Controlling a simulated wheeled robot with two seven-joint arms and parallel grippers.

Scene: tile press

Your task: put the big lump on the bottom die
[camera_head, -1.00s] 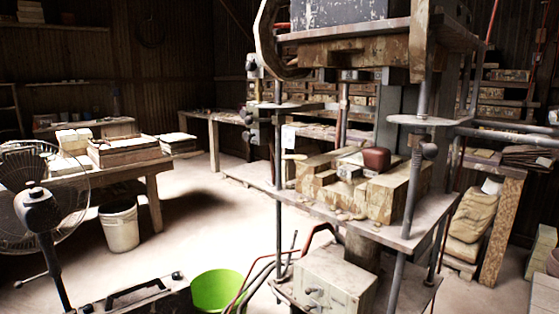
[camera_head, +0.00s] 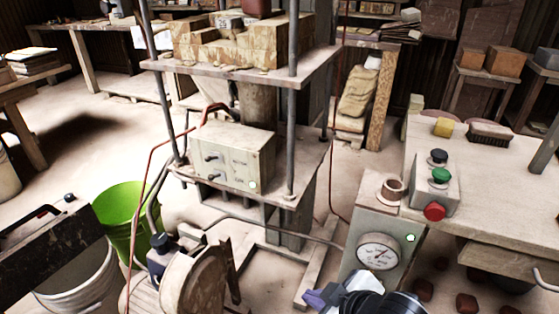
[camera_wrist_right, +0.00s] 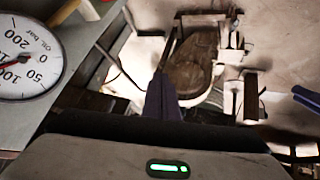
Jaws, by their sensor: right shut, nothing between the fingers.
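A reddish-brown clay lump (camera_head: 256,7) shows at the top edge of the head view, partly cut off. It sits among the worn wooden blocks (camera_head: 210,44) on the press's lower plate, beside a small grey metal block (camera_head: 229,20). I cannot tell which surface bears it, and I cannot make out the bottom die for sure. My right gripper (camera_head: 318,298) is low at the bottom of the head view, shut and empty, well below and in front of the lump. Its dark purple finger shows in the wrist view (camera_wrist_right: 160,98). My left gripper is not in view.
The press plate (camera_head: 300,68) has upright rods at its corners. A control box (camera_head: 232,158) sits below it. A table (camera_head: 500,190) at the right carries a button box (camera_head: 437,192), with a pressure gauge (camera_head: 377,252) near it. Several dark red lumps (camera_head: 467,303) lie beneath. A green bucket (camera_head: 125,215) stands left.

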